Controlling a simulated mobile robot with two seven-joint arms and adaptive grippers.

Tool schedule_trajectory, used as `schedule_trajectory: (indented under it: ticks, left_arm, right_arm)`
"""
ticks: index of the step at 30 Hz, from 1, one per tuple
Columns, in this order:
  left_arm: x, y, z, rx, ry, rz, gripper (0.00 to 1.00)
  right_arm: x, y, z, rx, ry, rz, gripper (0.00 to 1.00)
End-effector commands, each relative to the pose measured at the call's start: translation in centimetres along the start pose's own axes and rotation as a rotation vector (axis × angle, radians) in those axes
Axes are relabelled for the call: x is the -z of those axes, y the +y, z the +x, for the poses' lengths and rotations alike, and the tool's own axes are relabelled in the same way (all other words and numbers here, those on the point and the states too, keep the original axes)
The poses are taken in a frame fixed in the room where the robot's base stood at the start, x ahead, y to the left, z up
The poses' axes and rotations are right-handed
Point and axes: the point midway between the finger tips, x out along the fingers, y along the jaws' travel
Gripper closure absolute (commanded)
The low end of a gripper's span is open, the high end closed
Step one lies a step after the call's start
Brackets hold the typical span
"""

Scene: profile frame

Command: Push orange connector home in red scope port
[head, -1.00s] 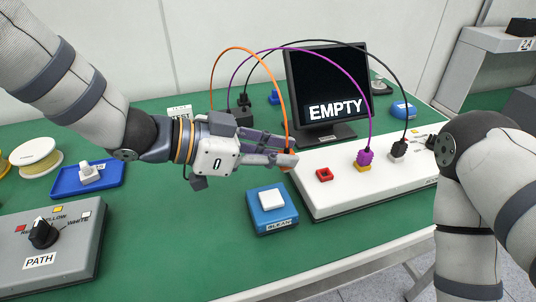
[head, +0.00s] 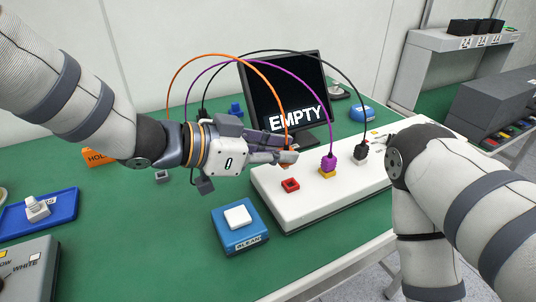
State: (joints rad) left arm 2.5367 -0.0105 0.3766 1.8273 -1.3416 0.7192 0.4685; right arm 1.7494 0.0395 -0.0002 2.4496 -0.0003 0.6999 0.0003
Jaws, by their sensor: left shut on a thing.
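The red scope port (head: 290,186) is a small square red socket on the white scope box (head: 275,205), and its opening shows empty. My left gripper (head: 288,157) is shut on the orange connector (head: 285,164), which is mostly hidden by the fingers. An orange cable (head: 232,57) arcs from it to the back of the table. The gripper holds the connector above the red port, apart from it. My right arm comes in at the right; its gripper is not visible.
A blue box with a white button (head: 240,232) sits in front. The monitor (head: 285,95) behind reads EMPTY. A blue tray (head: 55,212) lies left.

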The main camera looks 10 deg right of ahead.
Motion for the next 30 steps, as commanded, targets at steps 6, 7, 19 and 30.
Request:
schedule_trajectory:
  ticks: [6, 7, 19, 30]
  left_arm:
    - [0.4, -0.2, 1.4, -0.001, 0.000, -0.002, 1.00]
    - [0.5, -0.2, 1.5, -0.001, 0.000, -0.002, 1.00]
    - [0.0, -0.2, 1.7, -0.001, 0.000, -0.004, 1.00]
    - [-2.2, -0.2, 2.6, -0.001, -0.001, -0.004, 1.00]
  right_arm:
    - [-0.3, 0.0, 0.4, -0.001, -0.014, 0.000, 0.60]
    - [-0.3, 0.0, 0.5, -0.001, -0.014, 0.000, 0.60]
    - [-0.4, 0.0, 0.5, -0.001, -0.017, 0.000, 0.60]
    - [-0.7, 0.0, 1.0, -0.001, -0.032, 0.000, 0.60]
